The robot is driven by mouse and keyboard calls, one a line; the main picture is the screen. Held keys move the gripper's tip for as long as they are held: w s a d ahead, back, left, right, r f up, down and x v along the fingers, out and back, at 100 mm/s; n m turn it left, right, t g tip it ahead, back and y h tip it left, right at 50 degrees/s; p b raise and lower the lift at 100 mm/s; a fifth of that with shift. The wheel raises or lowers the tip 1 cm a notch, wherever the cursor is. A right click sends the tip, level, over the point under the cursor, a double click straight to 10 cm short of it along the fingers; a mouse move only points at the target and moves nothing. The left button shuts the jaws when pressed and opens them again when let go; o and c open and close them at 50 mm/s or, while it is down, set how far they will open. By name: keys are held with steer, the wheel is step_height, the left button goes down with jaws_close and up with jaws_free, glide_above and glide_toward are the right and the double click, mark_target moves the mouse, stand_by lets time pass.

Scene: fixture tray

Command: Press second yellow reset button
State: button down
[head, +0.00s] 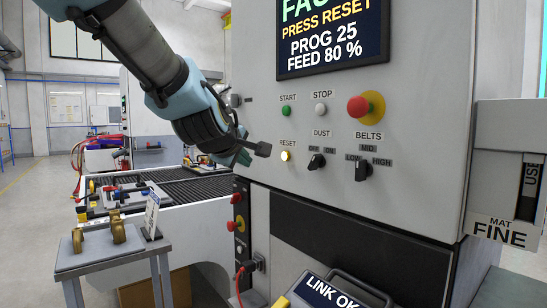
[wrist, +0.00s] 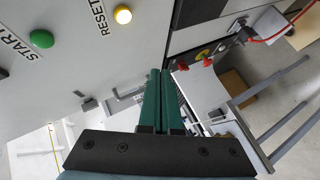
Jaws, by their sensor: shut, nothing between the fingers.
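The yellow reset button (head: 285,156) sits under the RESET label on the grey machine panel, below the green start button (head: 286,111). It also shows at the top of the wrist view (wrist: 122,14), with a pale bright centre. I see only one button labelled RESET. My gripper (head: 240,159) is left of the button in the head view, apart from it. In the wrist view its green fingers (wrist: 161,76) are together and empty, pointing past the panel's edge, with the button up and to the left of their tips.
A screen (head: 332,36) reads PRESS RESET. A white stop button (head: 321,109), a red stop knob (head: 365,106) and black dust (head: 317,161) and belts (head: 363,170) switches share the panel. A small side table (head: 105,252) stands at lower left.

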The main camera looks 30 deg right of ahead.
stand_by(0.3)
steer(key=p, duration=0.7)
glide_toward(283, 161)
steer(key=w+f, duration=0.2)
steer(key=w, duration=0.1)
steer(key=shift+w+d+p, duration=0.1)
steer(key=shift+d+p, duration=0.35)
steer(key=shift+d, duration=0.1)
stand_by(1.1)
steer(key=shift+d, duration=0.4)
steer(key=shift+w+d+p, duration=0.15)
steer(key=shift+d+p, duration=0.2)
steer(key=shift+d, duration=0.1)
stand_by(0.6)
steer(key=shift+a, duration=0.1)
steer(key=shift+a+b, duration=0.7)
steer(key=shift+a, duration=0.05)
